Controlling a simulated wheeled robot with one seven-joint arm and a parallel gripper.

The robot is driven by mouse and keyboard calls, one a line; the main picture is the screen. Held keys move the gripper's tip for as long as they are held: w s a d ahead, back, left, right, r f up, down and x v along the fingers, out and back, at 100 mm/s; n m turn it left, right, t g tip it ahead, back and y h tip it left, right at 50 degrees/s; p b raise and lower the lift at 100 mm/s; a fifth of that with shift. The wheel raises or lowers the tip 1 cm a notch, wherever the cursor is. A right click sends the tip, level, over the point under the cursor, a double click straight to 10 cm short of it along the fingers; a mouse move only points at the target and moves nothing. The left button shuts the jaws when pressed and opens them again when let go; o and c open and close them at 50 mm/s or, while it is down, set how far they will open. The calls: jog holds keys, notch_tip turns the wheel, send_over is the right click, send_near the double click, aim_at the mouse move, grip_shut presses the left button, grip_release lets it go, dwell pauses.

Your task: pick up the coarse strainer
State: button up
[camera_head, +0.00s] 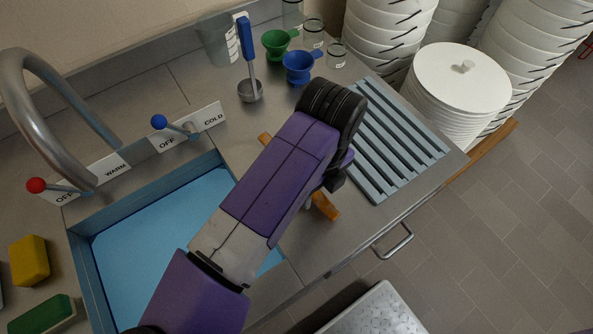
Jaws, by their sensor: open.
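No item can be told for sure as the coarse strainer. A green cup-shaped piece with a side handle (276,43) and a blue one like it (298,67) stand at the back of the steel counter; I cannot see whether either has a mesh. An orange piece (325,206) shows beside my purple arm, and a smaller orange bit shows on its other side (264,138). What lies between them is hidden under the arm. My gripper is also hidden behind the arm, so its place relative to these things cannot be seen.
A blue-handled ladle (249,62), clear beaker (217,42) and glass jars stand at the back. A slatted blue-grey rack (388,140) lies right of my arm. The blue basin (150,235) is left, with a curved tap (40,115). White stacked tubs (385,45) stand beyond the counter.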

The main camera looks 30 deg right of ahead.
jog(key=shift+f, duration=0.35)
jog(key=shift+c, duration=0.4)
grip_shut()
jog(key=shift+r, duration=0.1)
notch_tip(320, 180, up, 20)
jog(key=shift+b, duration=0.45)
